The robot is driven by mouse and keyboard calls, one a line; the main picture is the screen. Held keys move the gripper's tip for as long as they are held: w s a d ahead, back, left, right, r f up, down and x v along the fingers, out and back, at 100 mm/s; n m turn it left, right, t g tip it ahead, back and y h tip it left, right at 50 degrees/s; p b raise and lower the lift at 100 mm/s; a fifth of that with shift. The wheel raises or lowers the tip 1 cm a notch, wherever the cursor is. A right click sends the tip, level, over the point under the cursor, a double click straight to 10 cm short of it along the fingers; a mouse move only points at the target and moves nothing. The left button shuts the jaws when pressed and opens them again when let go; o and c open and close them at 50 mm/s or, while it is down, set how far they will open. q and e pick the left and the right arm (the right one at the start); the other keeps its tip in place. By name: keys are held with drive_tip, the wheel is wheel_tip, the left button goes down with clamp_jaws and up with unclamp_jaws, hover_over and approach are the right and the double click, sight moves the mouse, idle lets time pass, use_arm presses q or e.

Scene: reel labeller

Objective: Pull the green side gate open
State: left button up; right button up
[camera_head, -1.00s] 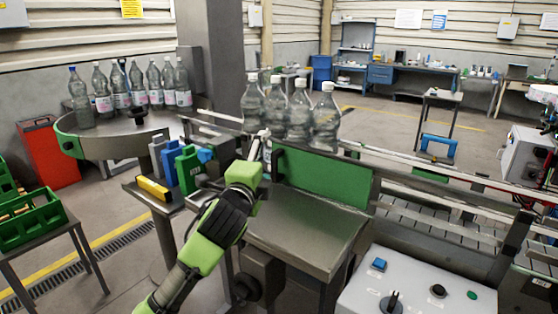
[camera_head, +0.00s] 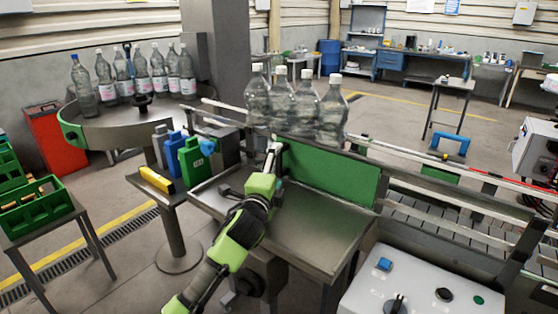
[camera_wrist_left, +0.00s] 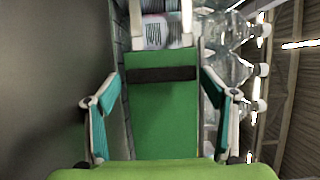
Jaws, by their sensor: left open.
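The green side gate (camera_head: 332,174) is a flat upright panel along the back of the metal tray, below the bottles on the line. My left gripper (camera_head: 274,152) is at the panel's left end, near its upper edge. In the left wrist view my left gripper (camera_wrist_left: 162,85) is open, with one finger on each side of a green panel (camera_wrist_left: 160,122) that has a dark bar (camera_wrist_left: 162,74) across it. I cannot tell whether the fingers touch it. My right gripper is not in view.
Several clear bottles (camera_head: 305,105) stand right behind the gate. The bare metal tray (camera_head: 315,225) is in front of it. A grey control box (camera_head: 425,285) stands at the lower right. Green, blue and grey blocks (camera_head: 192,160) stand left of my arm.

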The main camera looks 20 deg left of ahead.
use_arm(q)
drive_tip(key=shift+w, duration=1.4)
